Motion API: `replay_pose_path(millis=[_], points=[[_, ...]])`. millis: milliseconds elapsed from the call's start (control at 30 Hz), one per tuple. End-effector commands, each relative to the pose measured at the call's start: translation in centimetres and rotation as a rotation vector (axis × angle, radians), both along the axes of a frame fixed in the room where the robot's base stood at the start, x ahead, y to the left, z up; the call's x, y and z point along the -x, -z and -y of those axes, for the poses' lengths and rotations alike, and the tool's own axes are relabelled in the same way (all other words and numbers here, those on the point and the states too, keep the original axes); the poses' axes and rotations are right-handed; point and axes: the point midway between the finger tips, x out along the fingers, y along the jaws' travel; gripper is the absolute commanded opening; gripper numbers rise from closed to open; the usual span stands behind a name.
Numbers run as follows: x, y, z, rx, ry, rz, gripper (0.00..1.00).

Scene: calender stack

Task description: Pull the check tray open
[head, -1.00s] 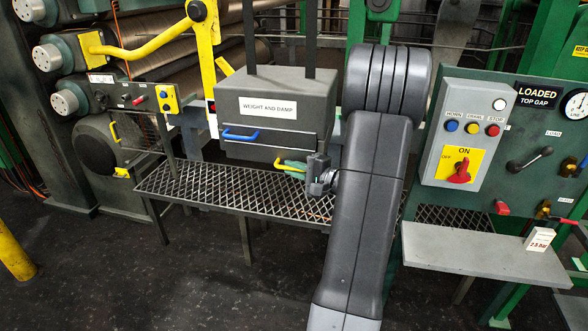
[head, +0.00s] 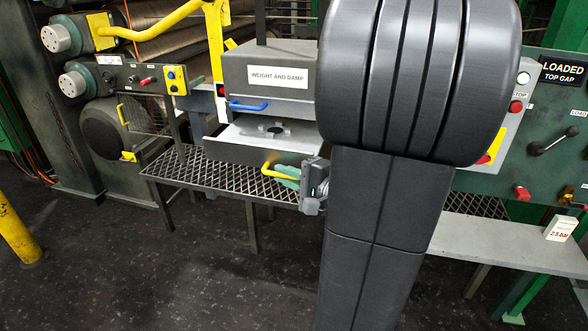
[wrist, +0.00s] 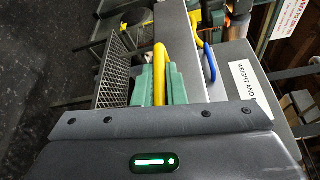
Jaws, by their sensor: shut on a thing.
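The check tray (head: 244,150) sticks out from the lower part of the grey box labelled "WEIGHT AND DAMP" (head: 268,71). A flat grey piece with a dark centre (head: 275,130) lies in it. The tray has a yellow handle (head: 267,168) on its front. My gripper (head: 290,174) is shut on the yellow handle with its green fingers, seen in the head view. In the wrist view the green fingers (wrist: 160,84) close around the yellow handle (wrist: 161,62). My arm hides the right side of the box and tray.
A blue handle (head: 248,105) is on the box above the tray. A mesh shelf (head: 215,175) lies below. A control panel (head: 555,150) and grey ledge (head: 500,240) stand at right. A yellow post (head: 18,225) stands at left. The floor in front is clear.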

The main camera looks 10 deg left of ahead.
Motion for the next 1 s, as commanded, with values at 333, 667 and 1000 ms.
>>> replay_pose_path(millis=[333, 667, 1000], points=[[4.6, -0.1, -0.1, 0.0, 0.0, 0.003, 0.0], [5.5, -0.2, -0.2, -0.002, 0.0, 0.003, 0.0], [5.4, -0.3, -0.2, -0.003, 0.0, 0.004, 0.32]])
